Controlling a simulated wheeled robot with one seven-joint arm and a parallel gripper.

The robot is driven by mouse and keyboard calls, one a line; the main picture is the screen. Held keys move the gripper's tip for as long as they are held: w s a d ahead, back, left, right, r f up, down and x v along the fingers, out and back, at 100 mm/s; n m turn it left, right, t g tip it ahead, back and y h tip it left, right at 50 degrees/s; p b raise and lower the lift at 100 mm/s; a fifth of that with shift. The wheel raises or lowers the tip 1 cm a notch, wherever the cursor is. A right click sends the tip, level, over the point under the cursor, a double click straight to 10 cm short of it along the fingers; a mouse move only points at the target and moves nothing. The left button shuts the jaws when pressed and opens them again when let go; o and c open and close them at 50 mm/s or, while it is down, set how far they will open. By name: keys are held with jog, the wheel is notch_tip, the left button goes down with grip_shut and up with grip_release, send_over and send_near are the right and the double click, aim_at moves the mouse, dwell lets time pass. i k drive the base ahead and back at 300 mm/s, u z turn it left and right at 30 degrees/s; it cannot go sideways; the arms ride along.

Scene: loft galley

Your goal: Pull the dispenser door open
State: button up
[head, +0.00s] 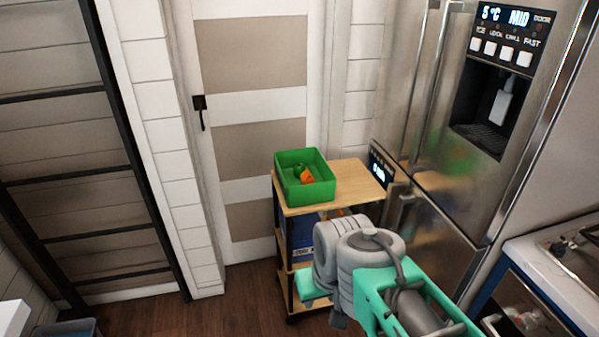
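A steel fridge stands on the right. Its right door (447,150) holds a recessed dispenser (487,112) with a dark bay, a pale paddle and a drip grille. A lit control panel (507,37) sits above the bay. Long upright bar handles (428,85) run down near the seam left of this door. The door looks shut, with no gap seen. My arm, grey and teal, rises at the bottom centre, in front of the lower fridge and apart from the dispenser. My gripper cannot be made out, and no fingers show.
A wooden trolley (352,178) with a green bin (305,178) stands close to the fridge's left side. A counter with a hob (563,246) is at the lower right. A panelled door (252,105) is behind, and a black ladder at left.

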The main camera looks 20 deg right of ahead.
aim_at(477, 188)
jog(key=z, duration=1.35)
jog(key=k, duration=0.65)
jog(key=u, duration=0.65)
jog(key=i, duration=0.75)
jog(key=u, duration=1)
jog(key=i, duration=0.9)
